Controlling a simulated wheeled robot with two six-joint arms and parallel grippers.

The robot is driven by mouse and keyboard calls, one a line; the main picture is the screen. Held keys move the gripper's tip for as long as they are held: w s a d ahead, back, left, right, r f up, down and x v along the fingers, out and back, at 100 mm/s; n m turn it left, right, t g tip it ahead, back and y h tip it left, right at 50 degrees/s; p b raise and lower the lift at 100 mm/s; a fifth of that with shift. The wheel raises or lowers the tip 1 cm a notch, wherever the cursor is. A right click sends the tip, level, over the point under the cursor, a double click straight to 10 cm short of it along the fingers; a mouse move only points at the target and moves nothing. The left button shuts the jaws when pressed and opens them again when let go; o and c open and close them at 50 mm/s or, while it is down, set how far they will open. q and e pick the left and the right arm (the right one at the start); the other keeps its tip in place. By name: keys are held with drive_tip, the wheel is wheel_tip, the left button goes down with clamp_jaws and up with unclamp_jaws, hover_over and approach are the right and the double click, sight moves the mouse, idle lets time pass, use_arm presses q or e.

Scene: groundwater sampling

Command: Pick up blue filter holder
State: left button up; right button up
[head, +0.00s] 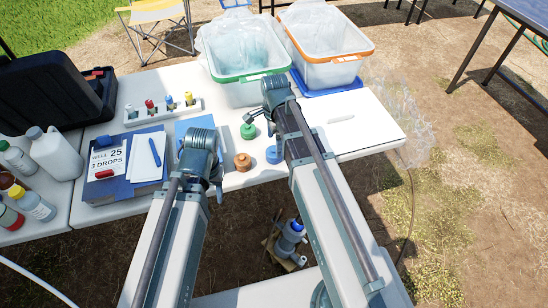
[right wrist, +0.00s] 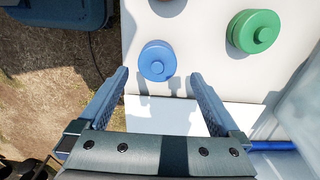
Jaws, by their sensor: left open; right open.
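The blue filter holder (head: 273,155) is a small round disc with a raised knob, on the white table near its front edge. In the right wrist view the blue filter holder (right wrist: 158,61) lies just beyond and between the tips of my right gripper (right wrist: 159,76), which is open and empty. In the head view my right gripper (head: 260,120) is above the table, partly hidden by its wrist. My left gripper (head: 214,180) is open by the table's front edge, left of the brown filter holder; its jaws are largely hidden.
A green holder (head: 248,131) and a brown holder (head: 242,162) stand close to the blue one. Two clear bins, one green-rimmed (head: 250,76) and one orange-rimmed (head: 335,58), stand behind. A white board (head: 365,130) lies right.

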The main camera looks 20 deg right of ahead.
sight(274, 152)
drive_tip(key=shift+s+a+f+b, duration=0.1)
drive_tip(key=shift+f+b, duration=1.25)
drive_tip(key=shift+s+f+b, duration=0.1)
drive_tip(key=shift+f+b, duration=1.2)
drive_tip(key=shift+r, duration=0.1)
drive_tip(key=shift+c, duration=0.2)
drive_tip(key=c, duration=1.4)
drive_tip(key=shift+o, duration=0.2)
